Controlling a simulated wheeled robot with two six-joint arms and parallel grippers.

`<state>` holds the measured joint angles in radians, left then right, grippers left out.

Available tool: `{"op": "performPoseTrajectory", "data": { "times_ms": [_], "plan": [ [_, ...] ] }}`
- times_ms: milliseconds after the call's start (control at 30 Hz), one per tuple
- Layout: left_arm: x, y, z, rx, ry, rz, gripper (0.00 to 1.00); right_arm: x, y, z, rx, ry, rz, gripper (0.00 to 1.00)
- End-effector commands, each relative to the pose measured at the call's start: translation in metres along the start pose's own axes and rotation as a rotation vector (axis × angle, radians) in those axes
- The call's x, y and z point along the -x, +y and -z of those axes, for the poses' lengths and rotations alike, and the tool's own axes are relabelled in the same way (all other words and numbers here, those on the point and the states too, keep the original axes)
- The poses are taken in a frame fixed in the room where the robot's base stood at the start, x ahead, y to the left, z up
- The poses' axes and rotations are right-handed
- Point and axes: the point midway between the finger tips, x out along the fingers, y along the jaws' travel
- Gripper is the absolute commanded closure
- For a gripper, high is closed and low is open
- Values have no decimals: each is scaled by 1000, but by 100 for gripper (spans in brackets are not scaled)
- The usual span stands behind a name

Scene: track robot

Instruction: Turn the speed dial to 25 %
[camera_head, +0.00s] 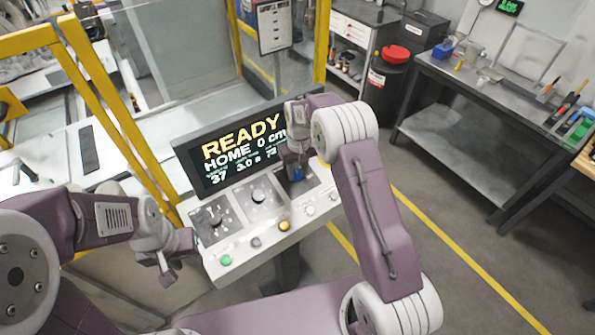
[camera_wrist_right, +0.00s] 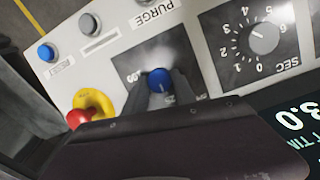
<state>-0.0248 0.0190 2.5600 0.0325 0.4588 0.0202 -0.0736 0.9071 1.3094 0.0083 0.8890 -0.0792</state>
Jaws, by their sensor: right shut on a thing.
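The dial with a blue knob sits on the right of the sloped control panel (camera_head: 240,250). In the right wrist view the blue knob (camera_wrist_right: 160,82) stands between the two dark fingers of my right gripper (camera_wrist_right: 158,92), which is shut on it. A pale mark shows on the knob; most of its scale and any label are covered. In the head view my right gripper (camera_head: 296,172) reaches down onto the panel. My left gripper (camera_head: 168,274) hangs off the panel's left end, away from the dials; its finger gap is unclear.
The display (camera_head: 225,155) reads READY, HOME 0 cm, 37, 3.0 s and a partly covered number. A grey SEC dial (camera_wrist_right: 264,40) is beside the blue knob. A red and yellow stop button (camera_wrist_right: 80,118) is close by. A green button (camera_head: 226,260) lies front left.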

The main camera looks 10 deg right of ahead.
Motion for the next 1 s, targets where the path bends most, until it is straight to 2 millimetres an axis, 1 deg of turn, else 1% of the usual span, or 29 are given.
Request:
{"op": "performPoseTrajectory", "data": {
  "times_ms": [33,233,267,300,333,567,667,767,900,1000],
  "plan": [
    [0,0,0,0,0,0,64,3,1,3,0,10,-2,100],
    [0,0,0,0,0,0,64,3,1,3,-1,10,-2,100],
    [0,0,0,0,0,0,64,3,1,3,-1,10,-2,63],
    [0,0,0,0,0,0,64,3,1,3,-1,10,-2,52],
    [0,0,0,0,0,0,64,3,1,3,-1,9,-2,47],
    [0,0,0,0,0,0,64,1,0,1,-1,4,0,47],
    [-2,0,0,0,0,0,64,3,0,1,-1,5,0,47],
    [-8,0,-1,0,0,0,64,17,0,2,-1,9,-1,47],
    [-18,0,-2,0,0,0,64,50,1,2,-1,12,-1,47],
    [-21,0,-2,0,0,0,64,70,1,1,-2,10,-1,47]
  ]
}}
